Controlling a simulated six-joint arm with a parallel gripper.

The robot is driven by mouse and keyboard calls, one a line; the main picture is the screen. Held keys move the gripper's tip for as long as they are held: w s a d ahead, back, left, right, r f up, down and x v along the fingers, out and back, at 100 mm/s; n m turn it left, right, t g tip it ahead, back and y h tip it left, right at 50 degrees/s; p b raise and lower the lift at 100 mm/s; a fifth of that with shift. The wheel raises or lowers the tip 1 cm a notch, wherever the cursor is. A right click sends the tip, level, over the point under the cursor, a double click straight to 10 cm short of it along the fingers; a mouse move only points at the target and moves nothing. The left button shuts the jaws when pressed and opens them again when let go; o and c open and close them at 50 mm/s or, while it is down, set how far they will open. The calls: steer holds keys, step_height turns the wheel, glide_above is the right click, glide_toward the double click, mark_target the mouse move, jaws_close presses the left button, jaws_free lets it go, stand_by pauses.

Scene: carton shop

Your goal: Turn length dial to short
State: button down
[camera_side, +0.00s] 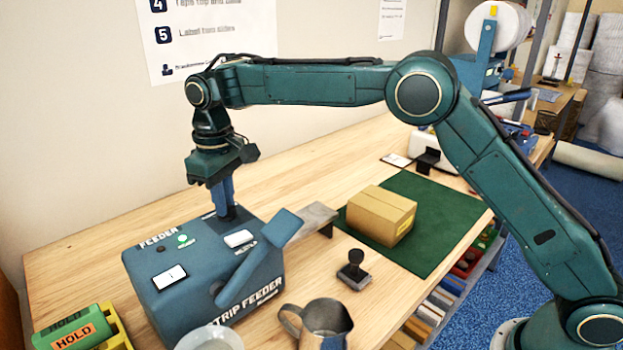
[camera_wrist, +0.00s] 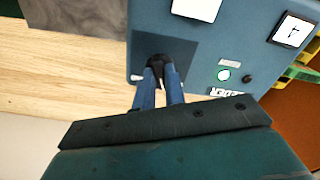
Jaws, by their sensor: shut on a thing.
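The blue strip feeder (camera_side: 190,292) stands on the wooden bench at the lower left, with a lever on its right side. My gripper (camera_side: 228,212) points down at the back right corner of its top. In the wrist view my gripper (camera_wrist: 163,77) has its blue fingers closed around a small dark knob, the length dial (camera_wrist: 161,63), on a dark plate of the feeder (camera_wrist: 205,50). The fingers hide much of the dial, so its pointer and markings cannot be read. In the side view the dial is hidden behind the fingers.
A green indicator (camera_side: 186,239) and white labels are on the feeder's top. A metal pitcher (camera_side: 325,325), a black stamp (camera_side: 354,270) and a carton (camera_side: 380,215) on a green mat (camera_side: 440,205) stand to the right. HOLD blocks (camera_side: 72,330) lie at the left front.

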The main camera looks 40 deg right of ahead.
steer(key=n, duration=0.4)
steer(key=shift+n, duration=0.3)
stand_by(0.4)
steer(key=c, duration=1.5)
jaws_free()
steer(key=shift+o, duration=0.2)
steer(key=shift+r, duration=0.1)
step_height(320, 180, up, 12)
steer(key=shift+d, duration=0.1)
